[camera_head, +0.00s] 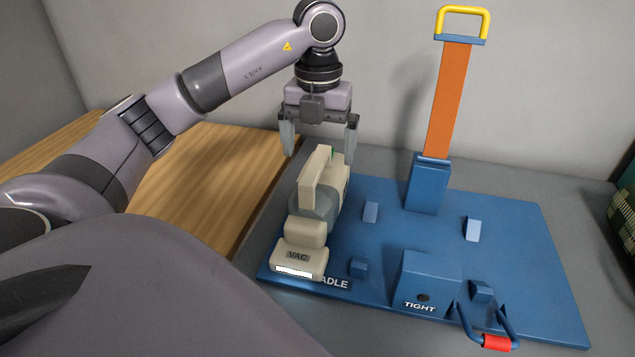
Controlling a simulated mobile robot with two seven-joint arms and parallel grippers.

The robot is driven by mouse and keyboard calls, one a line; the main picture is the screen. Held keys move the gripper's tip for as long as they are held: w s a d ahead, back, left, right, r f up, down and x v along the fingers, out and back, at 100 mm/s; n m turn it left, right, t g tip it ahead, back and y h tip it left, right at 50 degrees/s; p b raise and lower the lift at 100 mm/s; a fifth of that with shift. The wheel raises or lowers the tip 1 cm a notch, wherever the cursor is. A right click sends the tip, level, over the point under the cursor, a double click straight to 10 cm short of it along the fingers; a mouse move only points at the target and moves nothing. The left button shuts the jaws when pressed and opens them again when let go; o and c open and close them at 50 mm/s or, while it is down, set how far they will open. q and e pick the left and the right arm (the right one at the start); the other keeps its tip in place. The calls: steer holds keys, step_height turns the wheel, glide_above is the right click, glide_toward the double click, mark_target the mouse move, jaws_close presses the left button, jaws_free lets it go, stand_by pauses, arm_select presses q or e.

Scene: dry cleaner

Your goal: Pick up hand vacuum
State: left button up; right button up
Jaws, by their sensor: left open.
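My right gripper is not in view.
On the board stand a blue post with an orange strap (448,100) and yellow handle (464,20), a blue block marked "TIGHT" (430,283), and a red-gripped lever (497,342). A wooden surface (200,190) lies left. A wall stands close behind.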

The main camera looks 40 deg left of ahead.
mark_target(318, 159)
arm_select(q)
steer(key=f, duration=0.4)
steer(key=shift+s+f+b, duration=0.2)
steer(key=shift+f+b, duration=0.1)
steer(key=shift+f, duration=0.6)
steer(key=c, duration=1.8)
steer(key=shift+w+r, duration=0.1)
jaws_close()
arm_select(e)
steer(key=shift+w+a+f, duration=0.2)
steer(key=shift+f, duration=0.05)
arm_select(q)
steer(key=shift+r, duration=0.1)
steer(key=shift+r, duration=0.6)
step_height(318, 159, up, 19)
steer(key=p, duration=0.8)
steer(key=shift+f, duration=0.2)
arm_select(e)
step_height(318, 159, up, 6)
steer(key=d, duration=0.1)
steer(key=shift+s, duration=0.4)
